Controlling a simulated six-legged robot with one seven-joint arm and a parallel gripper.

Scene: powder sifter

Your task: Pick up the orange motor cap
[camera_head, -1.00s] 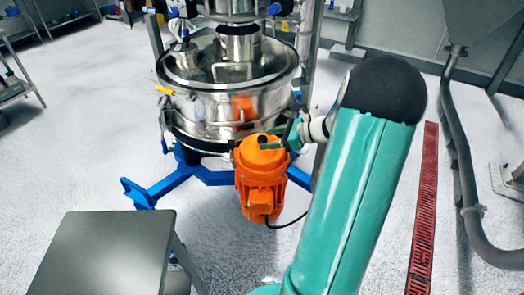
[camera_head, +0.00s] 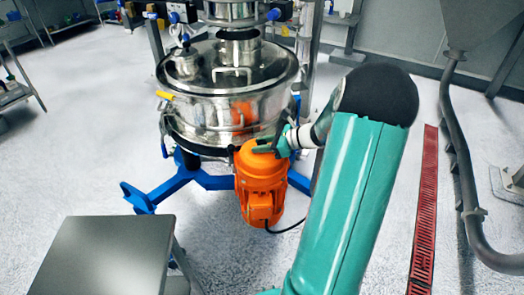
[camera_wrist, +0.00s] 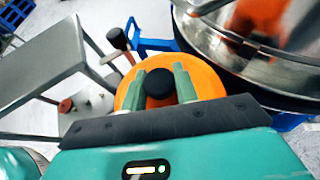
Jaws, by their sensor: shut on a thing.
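The orange motor (camera_head: 260,185) stands upright in front of the sifter, with its rounded orange cap (camera_head: 246,157) on top. In the wrist view the cap (camera_wrist: 211,78) is a round orange disc with a black knob (camera_wrist: 160,83) in its middle. My gripper (camera_head: 266,148) is at the top of the cap. In the wrist view my gripper's two green fingers (camera_wrist: 158,85) stand on either side of the knob, shut on it. The cap looks seated on the motor; I see no gap beneath it. The fingers hide part of the cap.
The steel sifter drum (camera_head: 228,105) stands close behind the motor on blue legs (camera_head: 160,187). A grey table (camera_head: 105,255) is at the lower left. A black cable (camera_head: 290,225) runs from the motor's right.

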